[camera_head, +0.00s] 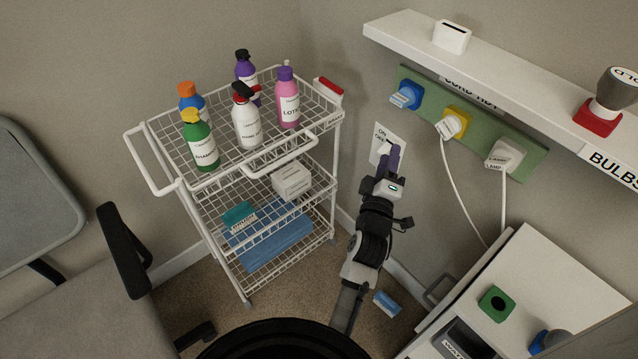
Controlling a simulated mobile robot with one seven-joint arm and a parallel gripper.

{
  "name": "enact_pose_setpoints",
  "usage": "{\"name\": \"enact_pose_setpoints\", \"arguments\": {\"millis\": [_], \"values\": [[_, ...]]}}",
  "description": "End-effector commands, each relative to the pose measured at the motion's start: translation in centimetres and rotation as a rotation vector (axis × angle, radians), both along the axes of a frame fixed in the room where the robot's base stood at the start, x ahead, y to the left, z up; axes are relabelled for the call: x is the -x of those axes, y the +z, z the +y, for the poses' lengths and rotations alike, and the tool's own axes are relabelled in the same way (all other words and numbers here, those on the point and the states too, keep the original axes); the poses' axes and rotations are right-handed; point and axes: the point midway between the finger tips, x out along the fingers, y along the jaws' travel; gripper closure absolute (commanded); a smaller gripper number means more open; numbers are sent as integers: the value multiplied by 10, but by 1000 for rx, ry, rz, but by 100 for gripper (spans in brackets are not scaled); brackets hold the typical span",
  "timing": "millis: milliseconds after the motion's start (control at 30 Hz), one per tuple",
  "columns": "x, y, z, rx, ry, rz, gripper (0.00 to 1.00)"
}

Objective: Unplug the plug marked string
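A white plug (449,126) sits in the yellow socket (462,117) on the green wall strip (431,101); its small marking is not readable, and a white cord hangs from it. A second white plug (505,154), marked lamp, sits to its right with its own cord. A blue socket or plug (407,95) is at the strip's left end. No string marking is readable. My gripper (388,160), with purple fingers, is below and left of these plugs, in front of the wall switch plate. It appears empty; the finger gap is unclear.
A white shelf (480,62) overhangs the strip. A wire cart (158,146) with several bottles stands left. A white cabinet (555,275) is at lower right, and both cords run down toward it. A chair (75,285) is at left. A blue item (386,304) lies on the floor.

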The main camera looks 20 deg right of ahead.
Motion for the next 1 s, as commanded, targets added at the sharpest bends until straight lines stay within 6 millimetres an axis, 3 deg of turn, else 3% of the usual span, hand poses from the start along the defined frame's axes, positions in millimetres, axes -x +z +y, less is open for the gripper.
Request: {"name": "enact_pose_setpoints", "arguments": {"millis": [400, 1000], "values": [[-39, -55, 52, 45, 62, 94, 62], [-68, -117, 131, 108, 184, 193, 62]]}}
